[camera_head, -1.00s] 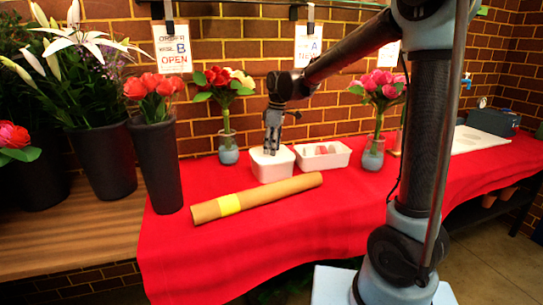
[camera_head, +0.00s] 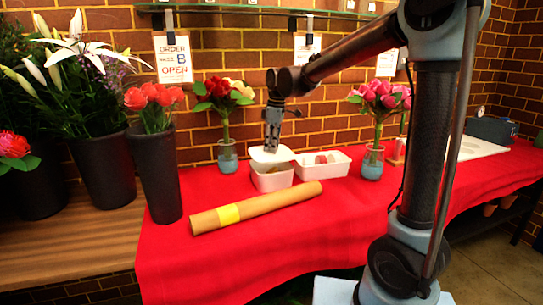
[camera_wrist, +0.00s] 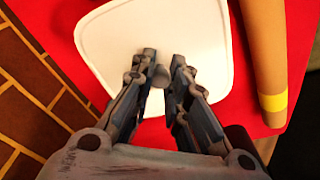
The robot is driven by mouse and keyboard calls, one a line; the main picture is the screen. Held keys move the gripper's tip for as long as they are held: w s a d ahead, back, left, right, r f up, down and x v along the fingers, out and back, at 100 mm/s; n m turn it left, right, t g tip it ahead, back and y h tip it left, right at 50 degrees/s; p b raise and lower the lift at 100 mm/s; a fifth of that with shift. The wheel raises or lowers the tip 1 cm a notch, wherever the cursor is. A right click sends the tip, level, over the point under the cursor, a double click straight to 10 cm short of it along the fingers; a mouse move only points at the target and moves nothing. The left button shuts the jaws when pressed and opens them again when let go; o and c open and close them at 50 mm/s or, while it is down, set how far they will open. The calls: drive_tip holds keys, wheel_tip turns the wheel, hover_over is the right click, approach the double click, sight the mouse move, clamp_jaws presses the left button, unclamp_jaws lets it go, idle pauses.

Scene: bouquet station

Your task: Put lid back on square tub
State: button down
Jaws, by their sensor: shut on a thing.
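The white lid (camera_head: 258,154), a rounded square, is in my gripper (camera_head: 270,150) just above the square tub (camera_head: 272,181). In the head view a dark gap shows between the lid and the tub's rim, so the lid is raised off at least the front. In the wrist view the lid (camera_wrist: 120,40) fills the upper middle, and my gripper (camera_wrist: 163,68) is shut on its small round knob (camera_wrist: 161,76). In the wrist view the tub is hidden under the lid.
An open white tray (camera_head: 337,168) stands close to the tub's right. A brown paper roll (camera_head: 280,203) with a yellow band lies in front. Flower vases (camera_head: 227,158) and (camera_head: 372,163) stand behind and right. The red cloth (camera_head: 300,240) in front is clear.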

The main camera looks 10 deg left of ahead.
wheel_tip(320, 180, up, 5)
wheel_tip(320, 180, down, 2)
drive_tip(key=shift+f, duration=3.4)
drive_tip(key=shift+f, duration=0.1)
idle(0.4)
drive_tip(key=c, duration=1.5)
unclamp_jaws()
drive_tip(key=shift+o, duration=0.7)
drive_tip(key=o, duration=0.4)
drive_tip(key=shift+c, duration=0.2)
